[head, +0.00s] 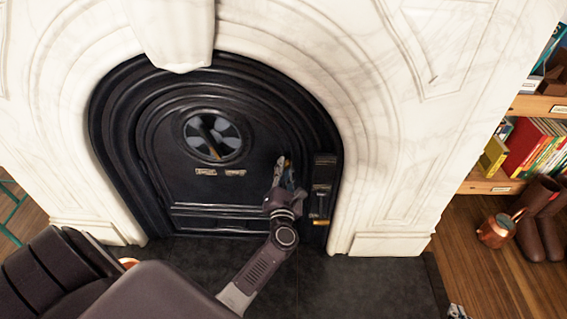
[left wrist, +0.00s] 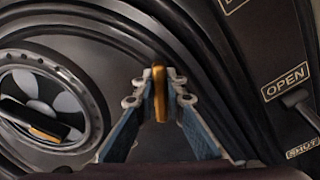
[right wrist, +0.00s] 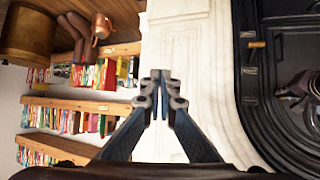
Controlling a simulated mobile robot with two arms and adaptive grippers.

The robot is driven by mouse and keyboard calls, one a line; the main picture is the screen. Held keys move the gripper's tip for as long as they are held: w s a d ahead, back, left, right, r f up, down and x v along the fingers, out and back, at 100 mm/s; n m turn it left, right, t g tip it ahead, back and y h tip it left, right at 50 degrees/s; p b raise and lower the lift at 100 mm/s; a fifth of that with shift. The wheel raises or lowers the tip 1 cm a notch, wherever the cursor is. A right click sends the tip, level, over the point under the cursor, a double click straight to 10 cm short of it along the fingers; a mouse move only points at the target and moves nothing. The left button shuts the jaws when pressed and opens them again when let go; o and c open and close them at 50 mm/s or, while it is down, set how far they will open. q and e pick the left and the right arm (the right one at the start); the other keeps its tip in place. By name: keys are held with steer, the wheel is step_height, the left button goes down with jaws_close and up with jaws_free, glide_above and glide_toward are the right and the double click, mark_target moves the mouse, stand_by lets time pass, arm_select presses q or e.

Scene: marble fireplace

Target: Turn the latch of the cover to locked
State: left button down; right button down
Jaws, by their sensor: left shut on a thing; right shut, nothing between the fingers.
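The cover is the black arched fireplace door (head: 160,175), with a round vent (head: 213,137) that also shows in the left wrist view (left wrist: 45,98). My left gripper (head: 284,165) is at the right side of the cover. In the left wrist view its fingertips (left wrist: 160,82) are shut on a narrow brass-coloured piece (left wrist: 160,100), which appears to be the latch handle. The latch's base is hidden, and I cannot tell its setting. My right gripper (right wrist: 161,82) is shut and empty, away from the cover; its tip shows at the head view's lower right edge (head: 458,312).
A black plate (head: 322,180) with a brass-tipped lever (head: 320,221) is right of the cover. Its OPEN label (left wrist: 286,82) and SHUT label (left wrist: 303,153) show in the left wrist view. White marble (head: 385,150) surrounds the door. A copper pot (head: 497,231), boots and bookshelves stand right.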

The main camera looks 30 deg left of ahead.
arm_select(q)
steer(key=m+p, duration=0.1)
steer(key=m, duration=0.1)
steer(key=shift+w+d+m, duration=0.1)
steer(key=shift+m, duration=0.3)
steer(key=m+p, duration=0.1)
steer(key=m, duration=0.2)
steer(key=shift+d+f+m+p, duration=0.1)
steer(key=shift+f+m+p, duration=0.05)
steer(key=shift+m+p, duration=0.15)
steer(key=shift+f+m+p, duration=0.1)
steer(key=shift+m+p, duration=0.3)
steer(key=shift+m, duration=0.8)
steer(key=shift+f+m+p, duration=0.15)
steer(key=shift+m+p, duration=0.15)
steer(key=shift+m, duration=0.6)
arm_select(e)
steer(key=s+d+f+g+h, duration=0.1)
steer(key=s+d+f+g, duration=0.1)
steer(key=s, duration=0.5)
steer(key=s+d+f+g, duration=0.2)
steer(key=s+f+g, duration=0.1)
steer(key=s+g, duration=0.2)
steer(key=shift+s+d+f+h, duration=0.3)
steer(key=shift+s+h, duration=0.1)
steer(key=shift+s, duration=0.7)
arm_select(q)
steer(key=shift+f+m, duration=0.1)
steer(key=shift+m, duration=0.2)
